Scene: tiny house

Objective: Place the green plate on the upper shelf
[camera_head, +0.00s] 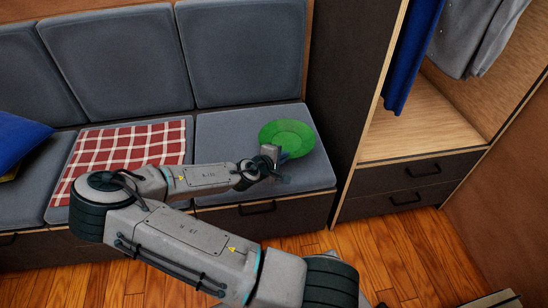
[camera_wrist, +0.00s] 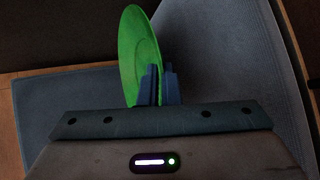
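The green plate (camera_head: 287,134) shows above the right-hand seat of the grey sofa, just beyond my gripper (camera_head: 277,168). In the wrist view the plate (camera_wrist: 135,50) is seen nearly edge-on. Its rim runs down between the two blue fingers of my gripper (camera_wrist: 160,86), which are close together on it. The plate appears tilted, with its far part beyond the fingertips. Whether it still touches the seat cushion I cannot tell. No shelf that I can identify as the upper one is in view.
The grey sofa (camera_head: 225,127) has a red checked cloth (camera_head: 125,148) and a blue cushion (camera_head: 20,138). A dark panel separates it from an open wardrobe (camera_head: 418,125) with hanging clothes (camera_head: 410,50) and drawers (camera_head: 415,180).

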